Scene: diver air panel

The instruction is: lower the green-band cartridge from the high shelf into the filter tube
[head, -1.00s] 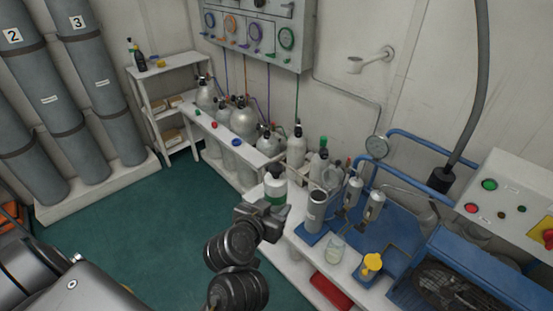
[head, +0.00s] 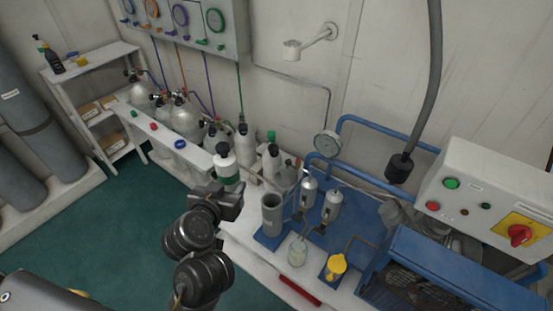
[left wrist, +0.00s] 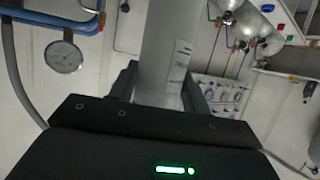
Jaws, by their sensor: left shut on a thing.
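The green-band cartridge (head: 226,166) is a white cylinder with a dark top and a green band near its lower end. My left gripper (head: 230,192) is shut on it and holds it upright, in front of the bench. In the left wrist view the pale cartridge body (left wrist: 168,50) with a small label stands between the two fingers (left wrist: 160,90). The filter tube (head: 271,214) is a grey, open-topped upright cylinder on a blue base. It stands right of the cartridge, and its mouth is lower in the picture. My right gripper is not in view.
Silver canisters (head: 309,193) stand right of the tube. A glass jar (head: 297,252) and a yellow-topped item (head: 336,266) are in front. White bottles (head: 245,148) stand behind the cartridge. A gauge (head: 327,144) and blue pipes rise behind. A shelf (head: 92,62) is at far left.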

